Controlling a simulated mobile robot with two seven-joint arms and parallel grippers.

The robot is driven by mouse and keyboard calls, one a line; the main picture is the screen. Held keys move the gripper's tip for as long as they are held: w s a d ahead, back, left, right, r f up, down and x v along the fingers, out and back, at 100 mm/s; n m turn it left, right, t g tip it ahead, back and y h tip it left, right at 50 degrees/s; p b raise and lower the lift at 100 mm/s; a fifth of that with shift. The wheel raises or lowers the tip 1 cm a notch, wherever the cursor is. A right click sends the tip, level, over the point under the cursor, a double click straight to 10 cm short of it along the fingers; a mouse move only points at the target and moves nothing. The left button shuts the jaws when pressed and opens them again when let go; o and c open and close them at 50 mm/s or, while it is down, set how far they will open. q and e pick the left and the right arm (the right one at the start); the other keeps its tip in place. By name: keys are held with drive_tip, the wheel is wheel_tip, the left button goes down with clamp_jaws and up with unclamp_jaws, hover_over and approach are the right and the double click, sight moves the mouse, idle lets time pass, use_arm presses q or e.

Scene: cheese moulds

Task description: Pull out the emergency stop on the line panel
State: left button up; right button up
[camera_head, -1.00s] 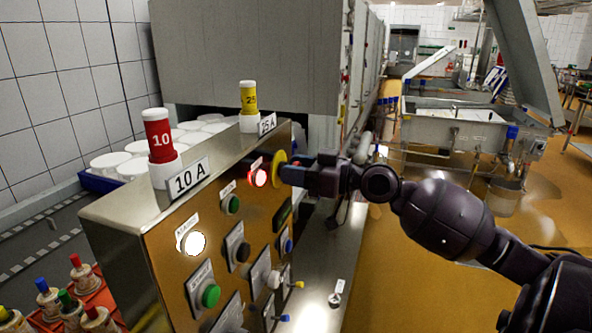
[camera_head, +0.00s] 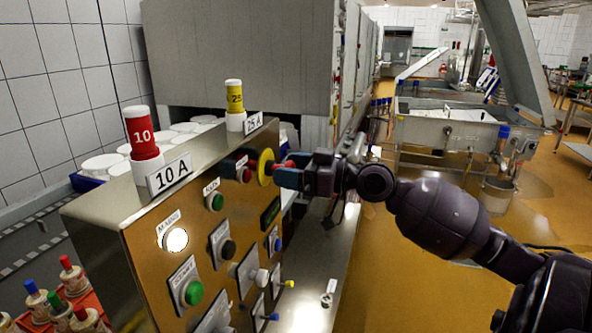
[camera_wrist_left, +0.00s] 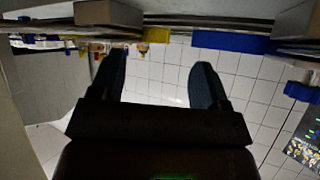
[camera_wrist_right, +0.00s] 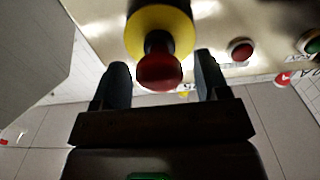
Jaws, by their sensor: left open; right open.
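The emergency stop is a red knob on a black stem with a yellow collar (camera_head: 265,167) at the top right of the line panel (camera_head: 150,262). In the right wrist view the red knob (camera_wrist_right: 158,72) stands out from the collar. My right gripper (camera_head: 283,176) is open in front of it. Its fingers lie on either side of the knob in the right wrist view, with a gap to each. The red lamp (camera_head: 245,173) beside it looks unlit. My left gripper (camera_wrist_left: 160,75) is open and empty, outside the head view.
The panel carries a glowing white lamp (camera_head: 176,239), a green button (camera_head: 193,293), and several switches. A red 10 fuse (camera_head: 141,137) and a yellow 25 fuse (camera_head: 234,97) stand on its top. Bottles (camera_head: 72,277) stand lower left. Wet floor lies open at right.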

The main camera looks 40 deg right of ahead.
drive_tip(key=b+v, duration=0.2)
drive_tip(key=v, duration=0.9)
drive_tip(key=shift+w, duration=0.1)
idle(0.5)
